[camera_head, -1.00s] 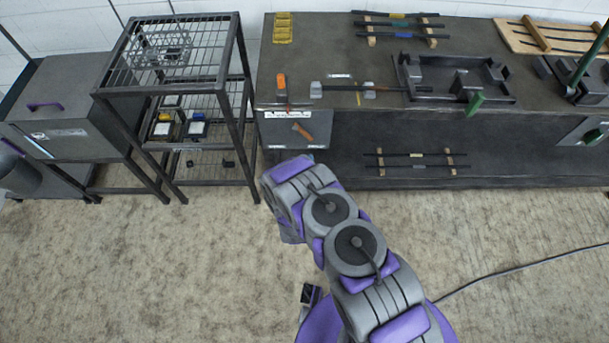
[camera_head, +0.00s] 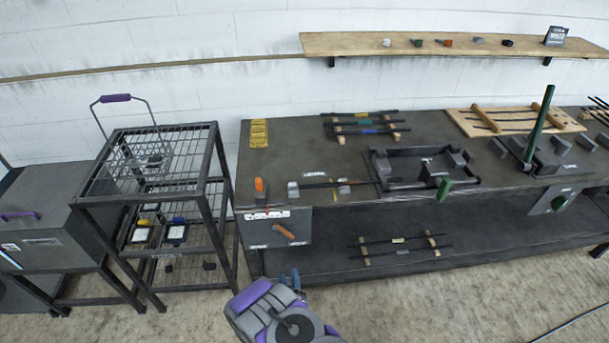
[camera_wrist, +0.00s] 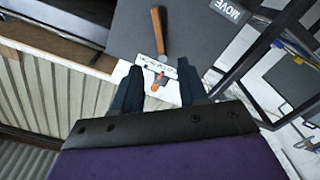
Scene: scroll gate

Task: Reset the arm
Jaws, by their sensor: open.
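My purple and grey arm rises from the bottom of the head view, with my gripper (camera_head: 290,281) at its far end, in front of the bench's lower shelf. In the wrist view the two dark fingers of my gripper (camera_wrist: 158,82) stand apart with nothing held between them. The gripper does not appear to touch anything.
A long dark bench (camera_head: 290,165) carries rods, a black frame (camera_head: 420,168) and a green lever (camera_head: 541,122). A wire-shelf rack (camera_head: 205,185) and a grey box (camera_head: 50,215) stand left. A wooden wall shelf (camera_head: 455,44) runs above. Floor in front is clear.

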